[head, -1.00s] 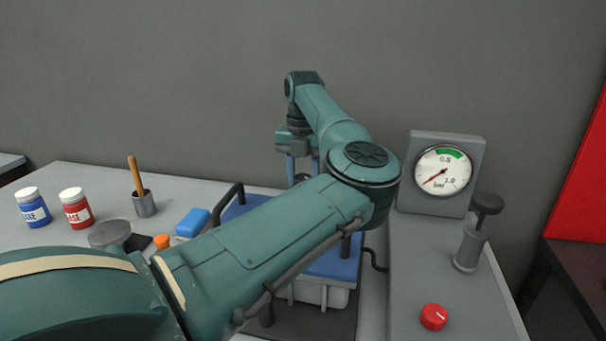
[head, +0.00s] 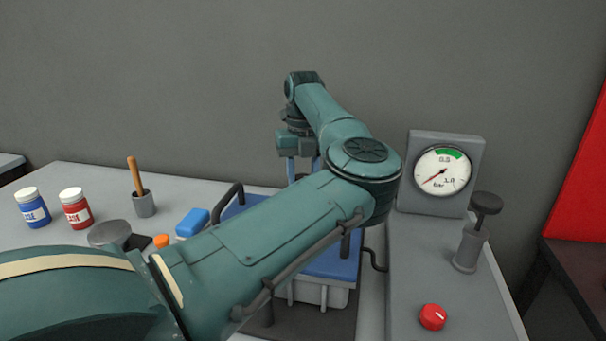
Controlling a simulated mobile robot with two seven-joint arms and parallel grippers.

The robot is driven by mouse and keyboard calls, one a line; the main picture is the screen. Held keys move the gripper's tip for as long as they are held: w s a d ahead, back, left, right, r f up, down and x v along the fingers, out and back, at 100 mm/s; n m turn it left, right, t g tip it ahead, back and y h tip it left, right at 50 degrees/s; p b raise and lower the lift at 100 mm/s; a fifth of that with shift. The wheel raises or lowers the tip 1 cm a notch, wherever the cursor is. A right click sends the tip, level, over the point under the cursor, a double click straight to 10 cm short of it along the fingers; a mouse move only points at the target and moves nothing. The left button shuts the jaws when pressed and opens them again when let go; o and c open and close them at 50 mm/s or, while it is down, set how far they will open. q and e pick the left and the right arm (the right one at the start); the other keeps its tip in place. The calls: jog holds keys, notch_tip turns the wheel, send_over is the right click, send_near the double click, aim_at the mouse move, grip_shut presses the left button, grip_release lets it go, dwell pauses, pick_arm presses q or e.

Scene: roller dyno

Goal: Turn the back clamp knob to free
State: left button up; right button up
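My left arm reaches across the view, and its gripper (head: 303,170) points down at the back of a blue-topped grey unit (head: 333,266). Two pale blue fingers show with a gap between them. The back clamp knob cannot be made out; the fingertips and my arm cover that area. I cannot tell whether the fingers touch or grip anything. My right gripper is not in view.
On the right, a grey console carries a pressure gauge (head: 442,171), a black-topped plunger (head: 472,236) and a red knob (head: 433,317). On the left are blue (head: 32,207) and red (head: 75,208) jars, a brush cup (head: 144,204) and a blue block (head: 193,222).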

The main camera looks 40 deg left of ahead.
pick_arm(q)
jog(key=shift+r, duration=0.1)
jog(key=o, duration=1)
notch_tip(320, 180, up, 13)
dwell(0.7)
